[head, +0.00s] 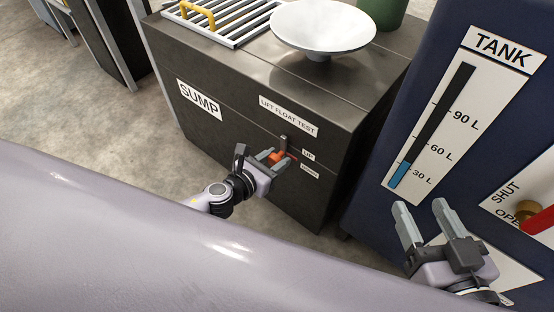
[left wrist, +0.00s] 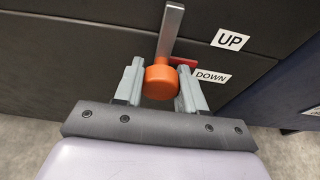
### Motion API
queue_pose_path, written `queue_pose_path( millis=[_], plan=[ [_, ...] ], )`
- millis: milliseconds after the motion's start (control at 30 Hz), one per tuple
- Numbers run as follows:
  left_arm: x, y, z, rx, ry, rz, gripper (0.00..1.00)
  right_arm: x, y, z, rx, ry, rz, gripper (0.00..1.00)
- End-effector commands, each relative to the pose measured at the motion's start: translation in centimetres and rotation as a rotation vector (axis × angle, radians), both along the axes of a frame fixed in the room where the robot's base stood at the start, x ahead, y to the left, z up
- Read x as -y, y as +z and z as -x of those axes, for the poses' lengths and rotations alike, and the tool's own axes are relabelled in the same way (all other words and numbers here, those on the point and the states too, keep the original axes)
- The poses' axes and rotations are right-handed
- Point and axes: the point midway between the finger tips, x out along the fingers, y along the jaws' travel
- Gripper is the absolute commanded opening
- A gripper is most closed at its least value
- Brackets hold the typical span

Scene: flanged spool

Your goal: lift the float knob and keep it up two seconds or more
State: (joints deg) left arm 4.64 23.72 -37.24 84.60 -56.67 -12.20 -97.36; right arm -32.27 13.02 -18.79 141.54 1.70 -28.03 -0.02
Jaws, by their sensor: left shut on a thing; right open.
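The float knob (head: 278,156) is a short orange cylinder on the front of the dark sump cabinet, below the "LIFT FLOAT TEST" label. It also shows in the left wrist view (left wrist: 160,84), at the lower end of a grey metal strip (left wrist: 170,32). My left gripper (head: 273,159) is shut on the knob, one finger on each side. A red pointer (left wrist: 184,63) beside the knob is nearer the "DOWN" label (left wrist: 212,76) than the "UP" label (left wrist: 230,39). My right gripper (head: 421,208) is open and empty in front of the tank panel.
The sump cabinet (head: 225,145) carries a white dish (head: 322,28), a grate with a yellow handle (head: 198,10) and a green container (head: 383,12). The blue tank panel (head: 430,60) stands at right, with a gauge and a red valve handle (head: 538,222). Floor is clear at left.

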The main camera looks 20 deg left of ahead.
Motion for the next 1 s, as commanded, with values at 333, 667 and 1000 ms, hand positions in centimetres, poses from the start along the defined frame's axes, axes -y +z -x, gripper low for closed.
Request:
queue_pose_path(
  millis=[333,667,1000],
  plan=[
    [0.0,1.7,0.0,0.001,0.000,-0.001,0.09,0.0,1.7,0.0,0.001,0.000,0.000,0.59],
    [0.0,3.0,-0.1,0.002,0.000,0.000,0.09,0.0,3.0,0.0,0.001,0.000,0.000,0.59],
    [0.0,3.0,-0.1,0.002,0.001,-0.001,0.09,0.0,3.0,0.0,0.001,0.000,0.000,0.59]
  ],
)
